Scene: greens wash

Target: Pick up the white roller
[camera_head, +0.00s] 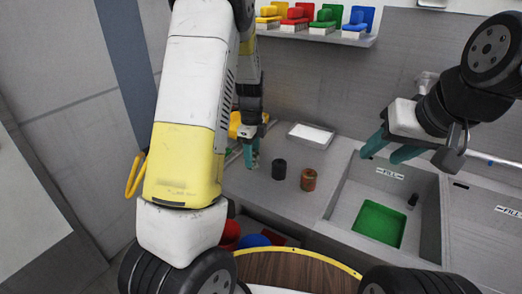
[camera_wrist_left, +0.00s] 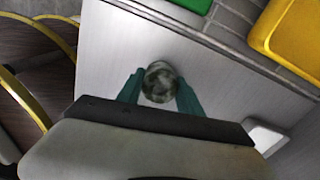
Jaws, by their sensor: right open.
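I make out no clearly white roller in either view. In the left wrist view a round, mottled grey-green thing (camera_wrist_left: 160,82), seen end-on, lies between the two teal fingers of my left gripper (camera_wrist_left: 158,92). The fingers are apart, one on each side of it; whether they touch it I cannot tell. In the head view my left gripper (camera_head: 251,154) points down over the counter, left of a black cylinder (camera_head: 279,169) and a red-green can (camera_head: 308,180). My right gripper (camera_head: 390,149) is open and empty above the sink.
A white tray (camera_head: 311,135) lies on the counter (camera_head: 258,199) behind the cylinders. The sink (camera_head: 341,204), with a green patch (camera_head: 379,223) on its floor, is at right. A shelf (camera_head: 322,38) holds several coloured blocks. Bins (camera_head: 230,235) stand below the counter's front edge.

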